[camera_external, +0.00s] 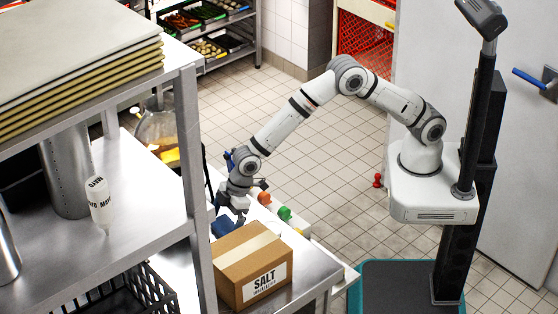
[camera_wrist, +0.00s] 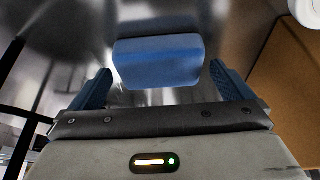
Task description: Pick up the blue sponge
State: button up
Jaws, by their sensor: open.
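The blue sponge (camera_wrist: 158,60) lies on the steel counter, just ahead of my gripper (camera_wrist: 160,88) in the wrist view. My two blue-padded fingers stand apart, one toward each side of the sponge's near edge, with a gap to it. My gripper is open and empty. In the external view, the sponge (camera_external: 223,226) shows as a small blue block beside the cardboard box, just below my gripper (camera_external: 232,207). Whether the fingers touch it cannot be told.
The salt box (camera_external: 240,248) stands close on the right of the sponge. A shelf post (camera_external: 197,190) and the upper steel shelf (camera_external: 130,225) stand to the left. Coloured bottle tops (camera_external: 284,213) are along the counter's back edge. A black crate (camera_external: 125,295) sits below the shelf.

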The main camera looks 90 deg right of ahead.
jog(key=shift+c, duration=0.4)
jog(key=c, duration=0.8)
